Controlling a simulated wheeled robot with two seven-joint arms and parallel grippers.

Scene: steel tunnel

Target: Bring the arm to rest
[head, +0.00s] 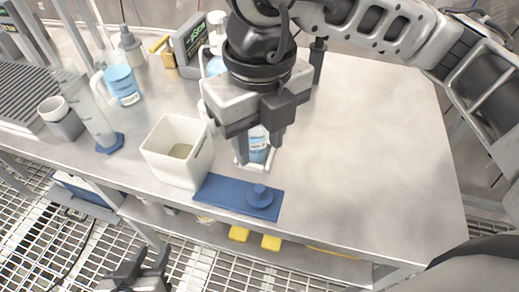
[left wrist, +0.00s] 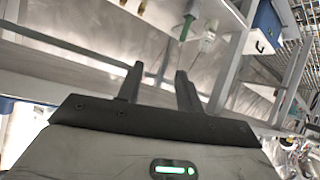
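My right gripper (head: 259,150) comes down from the top of the head view over the steel table (head: 360,140). Its two fingers point down and stand apart. A blue-labelled container (head: 258,146) on a white square base (head: 262,168) shows between and behind them; I cannot tell whether the fingers touch it. My left gripper (head: 140,262) is low at the bottom left of the head view, in front of the table and below its top. In the left wrist view the left gripper (left wrist: 159,80) has its two fingers apart with nothing between them.
A white square tub (head: 165,160) and a blue plate with a round knob (head: 225,195) lie near the front edge. A clear cylinder with a blue foot (head: 110,145), a cup (head: 55,112) and bottles (head: 122,84) stand left. The table's right side is clear.

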